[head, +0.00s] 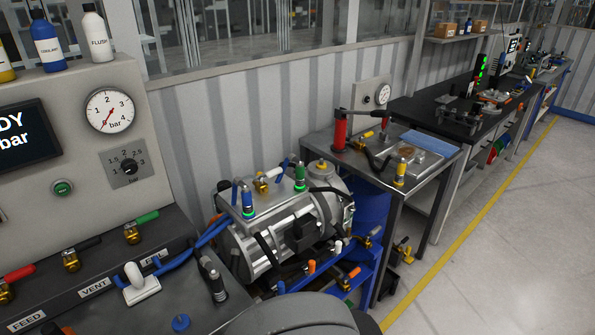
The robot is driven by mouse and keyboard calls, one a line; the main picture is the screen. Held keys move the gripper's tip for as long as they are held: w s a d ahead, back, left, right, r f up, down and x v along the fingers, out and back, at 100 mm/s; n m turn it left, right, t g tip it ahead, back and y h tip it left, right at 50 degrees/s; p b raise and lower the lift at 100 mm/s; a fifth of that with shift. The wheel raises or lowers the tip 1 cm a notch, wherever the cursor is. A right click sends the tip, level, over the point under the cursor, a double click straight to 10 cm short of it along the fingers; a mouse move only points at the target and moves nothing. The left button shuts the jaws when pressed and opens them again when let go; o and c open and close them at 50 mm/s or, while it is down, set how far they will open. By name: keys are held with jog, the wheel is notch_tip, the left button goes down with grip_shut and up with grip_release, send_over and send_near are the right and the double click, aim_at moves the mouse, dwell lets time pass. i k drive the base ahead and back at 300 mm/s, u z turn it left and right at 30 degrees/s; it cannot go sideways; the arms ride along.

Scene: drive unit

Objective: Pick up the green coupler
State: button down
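The green coupler (299,175) stands upright on top of the silver drive unit (276,240), toward its right end. It is a small dark green cylinder with a bright green ring at its base. A blue coupler (247,196) with a similar bright ring stands upright on the same unit, to the left and nearer. My gripper is not in view. Nothing visible touches the green coupler's upper part.
Brass fittings and a hose (262,184) lie close to the green coupler's left. A console with valves (131,232) stands at left. Open floor (490,250) lies at right.

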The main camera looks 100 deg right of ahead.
aim_at(300, 167)
jog(key=z, duration=0.15)
jog(key=k, duration=0.15)
jog(key=z, duration=3.6)
jog(key=k, duration=0.45)
jog(key=z, duration=1.35)
jog(key=i, duration=2.1)
jog(key=u, duration=3.2)
